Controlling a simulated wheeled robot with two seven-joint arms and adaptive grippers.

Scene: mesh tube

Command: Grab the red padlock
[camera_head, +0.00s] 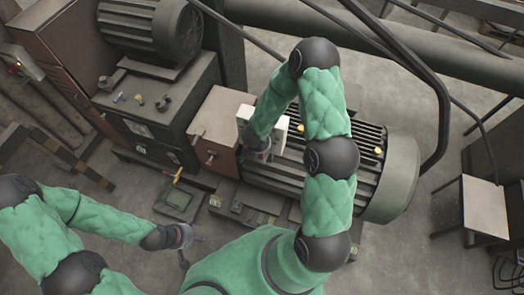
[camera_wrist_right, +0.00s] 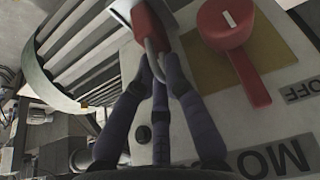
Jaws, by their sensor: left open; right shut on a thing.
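The red padlock (camera_wrist_right: 147,26) is at the top middle of the right wrist view, with a grey shackle pointing down toward my fingers. My right gripper (camera_wrist_right: 158,66) is shut on it, its dark fingers closed around the shackle end. In the head view my right gripper (camera_head: 257,152) is down at the motor's left end, and the padlock cannot be made out there. My left gripper (camera_head: 187,238) is open and empty, low over the floor at the lower left.
A red rotary switch handle (camera_wrist_right: 238,45) on a yellow plate with an "OFF" label sits right beside the padlock. A ribbed motor (camera_head: 370,180) lies under my right arm. A small table (camera_head: 484,208) stands at the right. Floor at the lower left is mostly clear.

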